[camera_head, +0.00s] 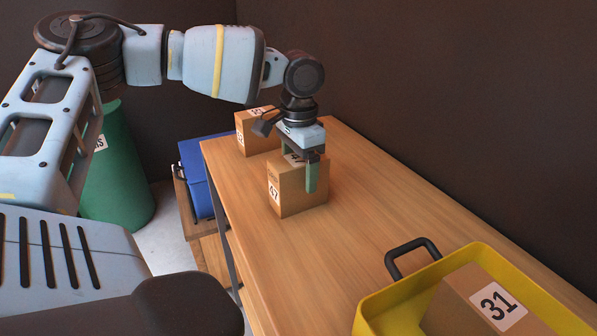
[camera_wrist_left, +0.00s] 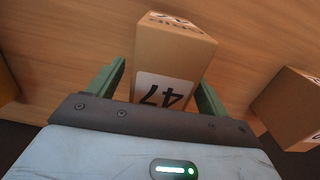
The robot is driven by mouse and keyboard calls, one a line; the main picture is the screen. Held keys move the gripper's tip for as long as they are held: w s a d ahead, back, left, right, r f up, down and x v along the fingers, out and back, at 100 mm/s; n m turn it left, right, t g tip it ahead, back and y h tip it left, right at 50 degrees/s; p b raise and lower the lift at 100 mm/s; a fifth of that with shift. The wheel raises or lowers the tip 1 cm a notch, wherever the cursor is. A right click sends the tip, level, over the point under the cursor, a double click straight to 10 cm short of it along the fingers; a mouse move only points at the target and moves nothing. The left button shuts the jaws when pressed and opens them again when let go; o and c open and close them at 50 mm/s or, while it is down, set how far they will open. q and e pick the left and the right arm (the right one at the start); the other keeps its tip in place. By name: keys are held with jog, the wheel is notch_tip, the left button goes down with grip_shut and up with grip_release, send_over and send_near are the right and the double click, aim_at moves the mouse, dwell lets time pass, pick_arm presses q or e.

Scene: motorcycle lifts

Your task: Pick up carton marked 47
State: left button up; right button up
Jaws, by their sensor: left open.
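The carton marked 47 (camera_head: 298,193) is a brown box standing upright on the wooden table, with white labels on its side and top. My left gripper (camera_head: 300,172) points down over it, open, with one green finger in front of the carton's near side. In the left wrist view the carton (camera_wrist_left: 176,50) shows between the two green fingers of the gripper (camera_wrist_left: 158,88), its 47 label upside down. Whether the fingers touch it I cannot tell. My right gripper is not in view.
Another carton (camera_head: 254,138) stands just behind, and also shows in the left wrist view (camera_wrist_left: 292,108). A yellow tray (camera_head: 372,318) at the near right holds a carton marked 31 (camera_head: 460,305). The table (camera_head: 385,215) between is clear. A dark wall (camera_head: 470,100) runs along the right.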

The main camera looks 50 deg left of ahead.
pick_arm(q)
notch_tip(320, 180, down, 3)
jog(key=shift+r, duration=0.2)
jog(key=c, duration=1.2)
jog(key=shift+r, duration=0.2)
jog(key=shift+r, duration=0.65)
notch_tip(320, 180, up, 2)
jog(key=shift+s+r, duration=0.1)
jog(key=shift+s, duration=0.05)
jog(key=s+d, duration=0.2)
jog(key=s, duration=0.5)
jog(key=s+d+r+p, duration=0.1)
jog(key=s+d, duration=0.2)
jog(key=s, duration=0.4)
jog(key=shift+s+d, duration=0.35)
